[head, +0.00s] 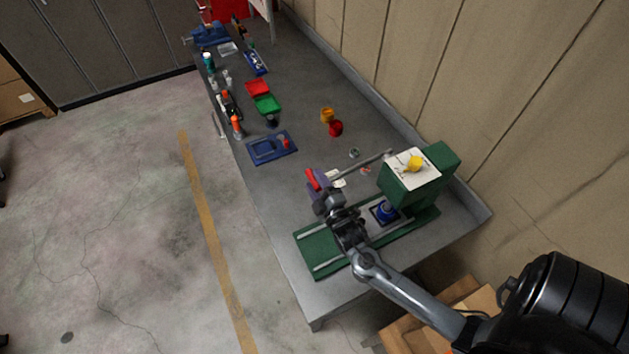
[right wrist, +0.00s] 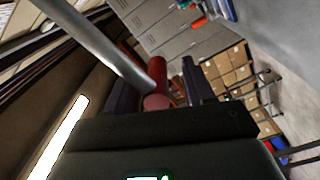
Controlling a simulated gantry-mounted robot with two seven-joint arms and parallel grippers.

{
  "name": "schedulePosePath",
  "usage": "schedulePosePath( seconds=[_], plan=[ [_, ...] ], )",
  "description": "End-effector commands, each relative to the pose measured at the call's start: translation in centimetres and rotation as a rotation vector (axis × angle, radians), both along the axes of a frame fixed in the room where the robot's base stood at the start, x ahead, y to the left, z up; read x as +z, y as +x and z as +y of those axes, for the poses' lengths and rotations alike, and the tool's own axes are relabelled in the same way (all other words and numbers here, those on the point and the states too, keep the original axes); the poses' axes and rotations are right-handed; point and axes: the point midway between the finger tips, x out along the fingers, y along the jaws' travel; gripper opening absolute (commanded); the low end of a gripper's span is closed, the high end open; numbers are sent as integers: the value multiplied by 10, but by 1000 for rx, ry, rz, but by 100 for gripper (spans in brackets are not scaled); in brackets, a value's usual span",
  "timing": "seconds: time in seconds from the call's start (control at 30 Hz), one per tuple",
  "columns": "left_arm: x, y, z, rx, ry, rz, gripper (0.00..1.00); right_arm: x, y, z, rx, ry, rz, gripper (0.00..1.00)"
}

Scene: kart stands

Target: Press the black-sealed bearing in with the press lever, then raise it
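The green press (head: 450,158) stands at the near right end of the bench on a long green base (head: 318,246). Its grey lever (head: 365,163) reaches out to the left and ends in a red grip (head: 312,179). My right gripper (head: 320,187) is at this grip. In the right wrist view the red grip (right wrist: 157,102) lies between the two dark fingers; whether they clamp it is unclear. A blue part (head: 387,210) sits under the press head on a dark plate. I cannot make out the black-sealed bearing. My left gripper is not in view.
A yellow object (head: 414,163) is on the white press top. A blue tray (head: 271,148) lies farther back, with red (head: 258,88) and green (head: 267,105) bins beyond it. Orange (head: 327,115) and red (head: 336,128) pieces lie near the wall. The middle bench is mostly clear.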

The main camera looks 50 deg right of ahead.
Motion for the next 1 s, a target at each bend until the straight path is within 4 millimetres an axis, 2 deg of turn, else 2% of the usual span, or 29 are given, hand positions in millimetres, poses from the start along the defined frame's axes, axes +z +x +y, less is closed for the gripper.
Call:
schedulePosePath(
  seconds=[0.3,0.5,0.7,1.0],
  plan=[
    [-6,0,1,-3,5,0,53,-4,-50,20,1,3,8,51],
    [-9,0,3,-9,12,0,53,-3,-76,30,1,3,4,51],
    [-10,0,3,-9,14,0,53,-1,-89,34,1,2,2,51],
    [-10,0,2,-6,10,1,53,0,-91,35,2,1,1,51]
  ],
)
